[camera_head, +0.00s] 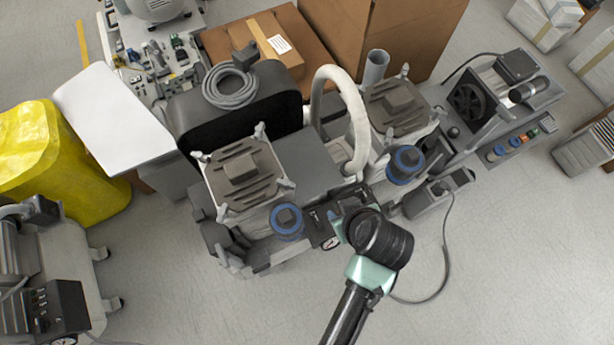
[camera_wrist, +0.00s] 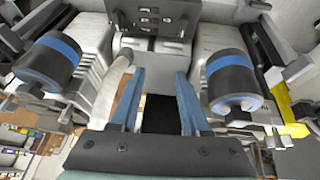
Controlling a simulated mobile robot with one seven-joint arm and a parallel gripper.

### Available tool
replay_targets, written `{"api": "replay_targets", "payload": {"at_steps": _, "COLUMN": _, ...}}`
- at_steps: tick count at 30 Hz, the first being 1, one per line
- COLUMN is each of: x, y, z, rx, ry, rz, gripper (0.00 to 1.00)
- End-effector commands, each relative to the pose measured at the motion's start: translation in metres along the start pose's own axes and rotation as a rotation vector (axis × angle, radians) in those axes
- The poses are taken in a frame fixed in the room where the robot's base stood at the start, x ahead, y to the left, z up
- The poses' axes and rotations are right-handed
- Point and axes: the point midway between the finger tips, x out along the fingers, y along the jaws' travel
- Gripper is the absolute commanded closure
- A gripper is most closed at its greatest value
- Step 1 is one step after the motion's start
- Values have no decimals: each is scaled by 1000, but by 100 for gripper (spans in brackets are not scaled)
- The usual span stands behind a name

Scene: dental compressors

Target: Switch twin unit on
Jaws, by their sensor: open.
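The twin unit (camera_head: 300,160) stands in the middle of the head view, with two ribbed compressor heads and a blue-banded black cylinder in front of each. In the wrist view these cylinders (camera_wrist: 48,62) (camera_wrist: 234,82) flank my gripper (camera_wrist: 159,85). Its two blue-grey fingers are apart with nothing between them. A dark control panel (camera_wrist: 152,18) with small switches lies beyond the fingertips at the top of the wrist view. The switch position is unclear.
A curved pale hose (camera_head: 345,110) rises between the heads. A small grey box with a cable (camera_head: 445,235) lies right of my arm. Cardboard boxes (camera_head: 395,35) stand behind, and a yellow bag (camera_head: 50,155) is at left. The front floor is mostly clear.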

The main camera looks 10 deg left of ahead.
Motion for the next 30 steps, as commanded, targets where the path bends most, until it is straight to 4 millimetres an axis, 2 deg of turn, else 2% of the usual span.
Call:
{"api": "replay_targets", "payload": {"at_steps": 1, "x": 16, "y": -12, "z": 19, "rx": -2, "ry": -25, "rz": -37, "gripper": 54}}
{"api": "replay_targets", "payload": {"at_steps": 3, "x": 22, "y": -22, "z": 30, "rx": -8, "ry": -43, "rz": -69, "gripper": 54}}
{"api": "replay_targets", "payload": {"at_steps": 6, "x": 28, "y": -29, "z": 37, "rx": -11, "ry": -54, "rz": -89, "gripper": 54}}
{"api": "replay_targets", "payload": {"at_steps": 11, "x": 47, "y": -30, "z": 38, "rx": -12, "ry": -54, "rz": -89, "gripper": 54}}
{"api": "replay_targets", "payload": {"at_steps": 22, "x": 123, "y": -36, "z": 42, "rx": -10, "ry": -53, "rz": -86, "gripper": 54}}
{"api": "replay_targets", "payload": {"at_steps": 27, "x": 143, "y": -37, "z": 42, "rx": -11, "ry": -53, "rz": -85, "gripper": 54}}
{"api": "replay_targets", "payload": {"at_steps": 30, "x": 149, "y": -38, "z": 42, "rx": -11, "ry": -52, "rz": -84, "gripper": 54}}
